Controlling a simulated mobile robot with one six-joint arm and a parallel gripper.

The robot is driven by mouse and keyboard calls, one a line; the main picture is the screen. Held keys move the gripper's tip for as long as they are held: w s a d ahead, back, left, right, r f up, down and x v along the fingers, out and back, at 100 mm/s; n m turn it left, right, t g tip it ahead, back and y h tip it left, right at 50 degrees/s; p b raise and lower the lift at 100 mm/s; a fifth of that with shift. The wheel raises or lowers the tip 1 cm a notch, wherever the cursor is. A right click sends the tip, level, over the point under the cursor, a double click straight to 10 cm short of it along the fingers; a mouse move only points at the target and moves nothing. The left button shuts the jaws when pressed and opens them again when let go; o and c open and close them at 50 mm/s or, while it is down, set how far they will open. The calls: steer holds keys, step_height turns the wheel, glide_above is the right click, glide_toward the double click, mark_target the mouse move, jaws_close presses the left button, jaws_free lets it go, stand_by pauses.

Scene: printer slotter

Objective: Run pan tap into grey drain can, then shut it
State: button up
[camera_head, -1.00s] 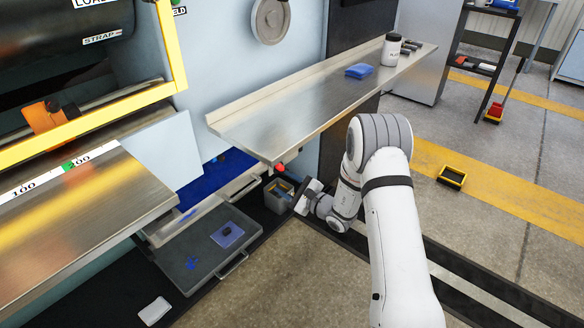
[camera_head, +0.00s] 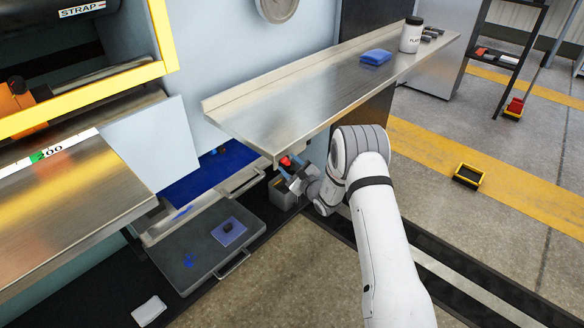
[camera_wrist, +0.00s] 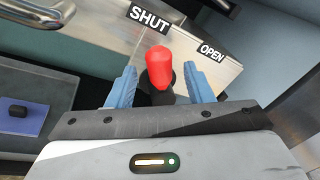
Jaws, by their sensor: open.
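The pan tap's red handle (camera_wrist: 160,66) stands upright between the two blue fingers of my gripper (camera_wrist: 165,88) in the wrist view. The fingers are apart, one on each side of the handle, with gaps showing. A SHUT label (camera_wrist: 150,17) is up and left of the handle and an OPEN label (camera_wrist: 211,52) is to its right. In the head view the red tap (camera_head: 286,162) sits under the near corner of the steel shelf, at my gripper (camera_head: 290,173). The grey drain can (camera_head: 285,194) stands below it on the floor, partly hidden by my gripper.
The steel shelf (camera_head: 310,90) overhangs my gripper and carries a blue cloth (camera_head: 376,57) and a white jar (camera_head: 411,36). A grey tray with a handle (camera_head: 205,255) is pulled out at lower left.

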steer(key=shift+c, duration=0.5)
steer(key=shift+s, duration=0.1)
jaws_close()
